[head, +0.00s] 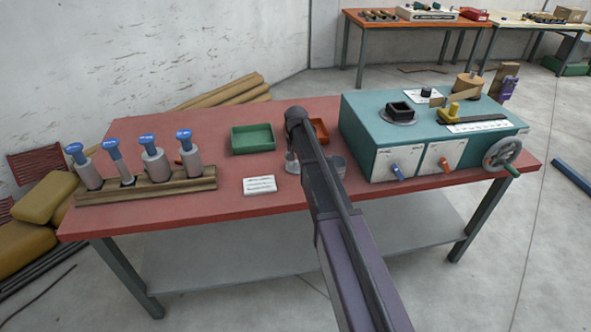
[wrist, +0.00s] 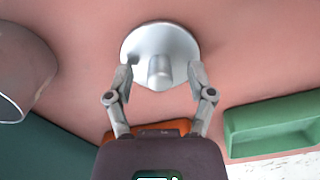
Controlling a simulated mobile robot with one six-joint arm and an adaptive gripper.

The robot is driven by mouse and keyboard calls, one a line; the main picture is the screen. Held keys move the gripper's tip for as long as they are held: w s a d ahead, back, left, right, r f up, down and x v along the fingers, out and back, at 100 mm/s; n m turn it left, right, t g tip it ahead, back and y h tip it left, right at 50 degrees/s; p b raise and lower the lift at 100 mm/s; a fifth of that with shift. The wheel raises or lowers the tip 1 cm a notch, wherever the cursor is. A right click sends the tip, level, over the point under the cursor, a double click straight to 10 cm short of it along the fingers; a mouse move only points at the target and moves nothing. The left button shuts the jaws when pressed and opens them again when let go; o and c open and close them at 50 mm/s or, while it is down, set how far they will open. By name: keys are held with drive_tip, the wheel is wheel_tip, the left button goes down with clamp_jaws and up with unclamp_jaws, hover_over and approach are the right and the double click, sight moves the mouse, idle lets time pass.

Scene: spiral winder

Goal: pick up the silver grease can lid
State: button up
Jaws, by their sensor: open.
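The silver grease can lid (wrist: 143,43) is a round, shiny disc with a short upright knob (wrist: 159,68). It lies on the red table top and fills the upper middle of the wrist view. My gripper (wrist: 160,77) is open, its fingertips over the lid's lower edge in that view, one on each side of the knob. Nothing is between them but the knob; whether they touch the lid I cannot tell. In the head view the lid (head: 291,166) shows only partly beside my arm. The grey can (head: 339,163) stands to its right.
A green tray (head: 253,139) lies left of my arm, an orange tray (head: 320,127) behind it. A white label card (head: 259,184) lies near the front edge. The teal machine (head: 385,130) stands right; a wooden rack (head: 150,187) with blue-topped tools stands left.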

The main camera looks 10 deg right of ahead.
sight(296, 161)
idle(0.4)
clamp_jaws()
drive_tip(key=shift+r, duration=0.2)
wheel_tip(296, 161, up, 3)
drive_tip(key=p, duration=0.3)
drive_tip(key=shift+f, duration=0.15)
drive_tip(key=s, duration=0.5)
drive_tip(key=s+d+r+p, duration=0.1)
drive_tip(key=s, duration=0.4)
drive_tip(key=s+r+p, duration=0.1)
drive_tip(key=s, duration=0.5)
drive_tip(key=shift+d, duration=0.2)
